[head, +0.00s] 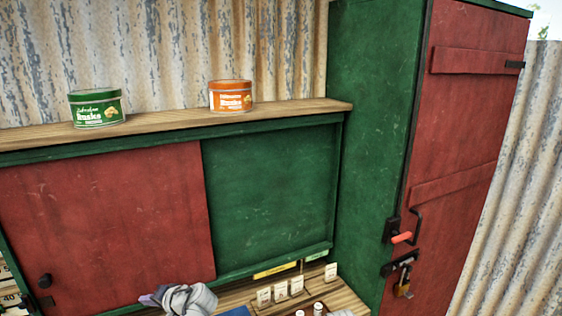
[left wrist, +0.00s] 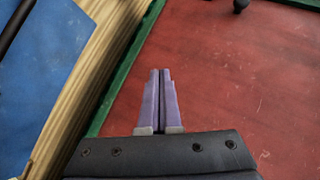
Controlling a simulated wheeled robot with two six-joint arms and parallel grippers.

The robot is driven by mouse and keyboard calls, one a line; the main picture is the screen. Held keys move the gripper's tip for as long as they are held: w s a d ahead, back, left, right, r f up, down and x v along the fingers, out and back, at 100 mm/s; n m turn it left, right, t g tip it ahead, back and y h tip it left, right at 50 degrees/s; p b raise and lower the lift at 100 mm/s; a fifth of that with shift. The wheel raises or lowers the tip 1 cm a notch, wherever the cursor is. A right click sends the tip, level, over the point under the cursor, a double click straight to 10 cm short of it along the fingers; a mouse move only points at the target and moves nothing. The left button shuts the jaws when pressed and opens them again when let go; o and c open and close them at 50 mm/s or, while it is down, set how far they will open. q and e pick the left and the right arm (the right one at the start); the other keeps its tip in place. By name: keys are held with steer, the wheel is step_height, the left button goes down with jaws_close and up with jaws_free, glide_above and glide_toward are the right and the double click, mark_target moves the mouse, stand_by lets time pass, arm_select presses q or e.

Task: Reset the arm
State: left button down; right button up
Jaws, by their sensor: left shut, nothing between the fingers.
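My left gripper (head: 150,298) shows at the bottom edge of the head view, in front of the lower part of the red sliding panel (head: 105,225). In the left wrist view its two purple fingers (left wrist: 160,95) are together with nothing between them. They point toward the red panel (left wrist: 240,70) and its green frame edge (left wrist: 128,75). Most of the left arm is below the head view. My right gripper is not in either view.
A green tin (head: 96,108) and an orange tin (head: 231,96) stand on the wooden shelf (head: 165,128). A tall green cabinet with a padlocked red door (head: 470,110) stands at right. Small labelled cards (head: 281,290) sit on the counter. A blue sheet (left wrist: 40,70) lies at left.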

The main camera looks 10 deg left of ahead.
arm_select(q)
steer(key=d+f+m+g+h+b, duration=0.1)
steer(key=d+f+h, duration=0.35)
steer(key=d, duration=0.75)
steer(key=d+f+m+h+b, duration=0.1)
steer(key=d+f+h, duration=0.1)
steer(key=d+f, duration=0.7)
steer(key=s+d+f+m+g+h, duration=0.1)
steer(key=s+d+h, duration=0.1)
steer(key=d, duration=0.7)
steer(key=s+d+f+m+g+h+b, duration=0.1)
steer(key=s+d, duration=0.3)
steer(key=d, duration=0.5)
steer(key=shift+s+d+h, duration=0.35)
steer(key=shift+h, duration=0.4)
steer(key=shift+a, duration=0.15)
